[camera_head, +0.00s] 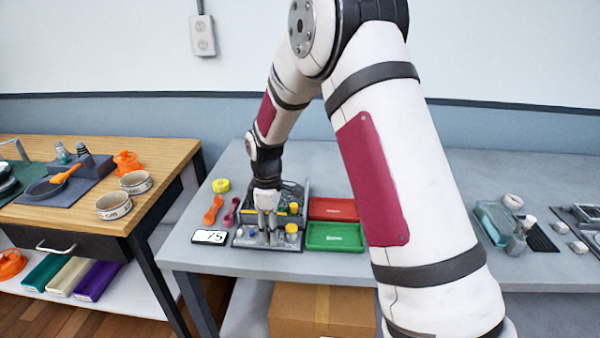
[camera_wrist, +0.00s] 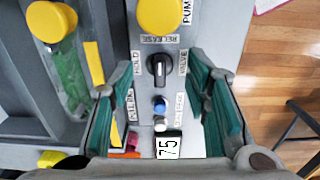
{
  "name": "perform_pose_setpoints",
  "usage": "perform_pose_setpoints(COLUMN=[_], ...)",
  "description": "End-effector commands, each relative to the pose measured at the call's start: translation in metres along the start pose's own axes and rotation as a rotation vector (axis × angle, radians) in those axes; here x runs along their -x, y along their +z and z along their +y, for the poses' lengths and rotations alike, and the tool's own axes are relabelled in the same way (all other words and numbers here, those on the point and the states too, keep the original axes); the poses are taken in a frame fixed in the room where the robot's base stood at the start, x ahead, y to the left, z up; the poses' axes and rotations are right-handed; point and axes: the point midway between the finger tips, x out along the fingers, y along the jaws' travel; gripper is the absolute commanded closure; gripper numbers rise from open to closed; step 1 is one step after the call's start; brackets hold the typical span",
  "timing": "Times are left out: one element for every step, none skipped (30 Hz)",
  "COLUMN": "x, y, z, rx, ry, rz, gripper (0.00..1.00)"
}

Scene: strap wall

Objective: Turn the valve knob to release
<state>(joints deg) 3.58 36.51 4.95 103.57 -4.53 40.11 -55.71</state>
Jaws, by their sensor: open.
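The black valve knob (camera_wrist: 159,68) sits on a grey panel (camera_wrist: 146,112) in the wrist view, with labels HOLD to its left, VALVE to its right and RELEASE above it. The knob's ridge runs roughly up and down in the picture; its exact pointing is hard to tell. My gripper (camera_wrist: 163,76) is open, its green-padded fingers on either side of the knob with gaps showing. I cannot tell its height above the knob. In the head view my gripper (camera_head: 267,222) points down over the panel, and the knob is hidden there.
A yellow pump cap (camera_wrist: 160,14) stands above the knob. A blue button (camera_wrist: 160,104) and a display reading 75 (camera_wrist: 168,146) lie below it. Red (camera_head: 333,209) and green (camera_head: 335,237) trays sit right of the panel; orange (camera_head: 213,210) and magenta tools lie left.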

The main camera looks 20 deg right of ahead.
Motion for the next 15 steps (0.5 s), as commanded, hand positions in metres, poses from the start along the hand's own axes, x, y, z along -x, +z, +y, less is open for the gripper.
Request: perform_pose_setpoints(x=[0.009, 0.015, 0.022, 0.027, 0.033, 0.040, 0.045, 0.051, 0.058, 0.063, 0.069, 0.076, 0.082, 0.087, 0.094], y=[0.000, -0.001, -0.001, -0.001, 0.000, -0.001, 0.000, 0.000, -0.001, -0.001, -0.001, -0.001, -0.001, 0.000, 0.000], z=[0.001, 0.002, 0.002, 0.002, 0.002, 0.002, 0.001, 0.001, 0.001, 0.001, 0.001, 0.001, 0.001, 0.001, 0.001], rx=[0.016, 0.013, 0.012, 0.011, 0.011, 0.010, 0.010, 0.010, 0.009, 0.009, 0.009, 0.009, 0.009, 0.009, 0.008], ry=[0.004, 0.005, 0.005, 0.005, 0.005, 0.005, 0.004, 0.004, 0.004, 0.004, 0.004, 0.004, 0.005, 0.004, 0.004], rz=[0.003, 0.003, 0.003, 0.003, 0.002, 0.003, 0.002, 0.002, 0.002, 0.002, 0.002, 0.002, 0.003, 0.002, 0.002], gripper=[0.57, 0.57, 0.57, 0.57, 0.57, 0.57, 0.57, 0.57, 0.57, 0.57, 0.57, 0.57, 0.57, 0.57, 0.57])
